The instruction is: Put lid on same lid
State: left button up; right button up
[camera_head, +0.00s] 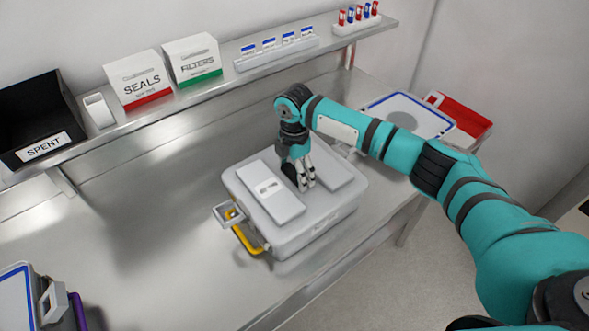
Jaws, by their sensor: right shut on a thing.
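A light grey lid (260,179) with two raised flat panels lies on top of a pale grey box (318,226) in the middle of the metal table. The left panel carries a small dark mark. My right gripper (304,186) points down at the lid between the two panels and is shut on part of it. Its fingers hide the exact grip point. The lid appears level on the box; I cannot tell whether it is fully seated. The box has a yellow handle or latch (247,238) on its left side. My left gripper is out of view.
A blue-rimmed container (442,128) and a red bin (467,117) stand at the right. Another blue-rimmed container (52,307) is at the bottom left. The shelf (214,85) holds a black SPENT bin (35,118), SEALS (138,79) and FILTERS (192,59) boxes.

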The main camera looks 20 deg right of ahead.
jog(key=shift+r, duration=0.1)
jog(key=o, duration=1.6)
jog(key=shift+c, duration=0.2)
jog(key=shift+s, duration=0.1)
notch_tip(320, 180, up, 5)
jog(key=p, duration=0.4)
jog(key=shift+f+p, duration=0.2)
jog(key=shift+p, duration=0.2)
jog(key=shift+r+p, duration=0.35)
jog(key=shift+r, duration=0.8)
jog(key=shift+c, duration=0.3)
